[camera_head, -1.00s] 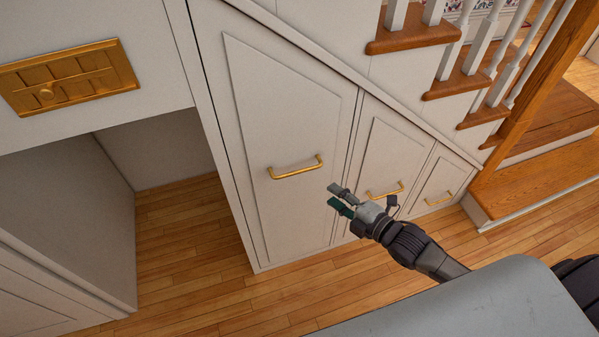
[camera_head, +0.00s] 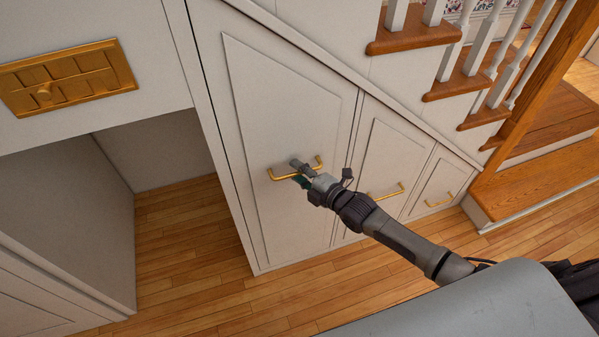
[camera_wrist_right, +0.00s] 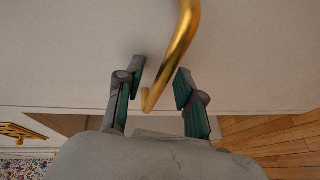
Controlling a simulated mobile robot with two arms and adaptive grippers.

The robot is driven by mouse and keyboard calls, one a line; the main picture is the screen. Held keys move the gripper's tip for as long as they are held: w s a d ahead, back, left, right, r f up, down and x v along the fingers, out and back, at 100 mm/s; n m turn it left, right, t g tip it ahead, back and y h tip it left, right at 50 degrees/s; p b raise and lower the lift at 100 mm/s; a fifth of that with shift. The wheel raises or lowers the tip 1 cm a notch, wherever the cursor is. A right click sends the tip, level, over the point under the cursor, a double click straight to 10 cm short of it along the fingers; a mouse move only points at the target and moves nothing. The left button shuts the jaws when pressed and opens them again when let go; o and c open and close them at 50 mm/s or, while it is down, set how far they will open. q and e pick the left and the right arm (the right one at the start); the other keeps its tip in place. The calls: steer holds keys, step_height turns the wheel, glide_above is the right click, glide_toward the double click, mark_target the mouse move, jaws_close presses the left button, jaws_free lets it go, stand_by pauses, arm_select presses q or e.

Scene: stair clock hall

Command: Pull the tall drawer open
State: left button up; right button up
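The tall drawer (camera_head: 275,118) is the tallest white panel under the stairs, and its front looks flush with the frame. Its brass bar handle (camera_head: 281,175) sits mid-panel. My right gripper (camera_head: 297,172) is at the handle, with fingers above and below the bar and covering its middle. In the right wrist view the handle (camera_wrist_right: 178,45) runs down between the two open, green-padded fingers of the gripper (camera_wrist_right: 160,88), with a gap on each side. My left gripper is not in view.
Two shorter drawers (camera_head: 385,155) (camera_head: 440,183) with brass handles stand to the right. An open recess (camera_head: 160,150) lies to the left, below a brass plate (camera_head: 68,76). Wooden stairs (camera_head: 540,175) rise at the right. The wood floor (camera_head: 230,300) before the panels is clear.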

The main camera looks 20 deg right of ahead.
jaws_close()
stand_by(0.3)
steer(key=shift+s, duration=0.1)
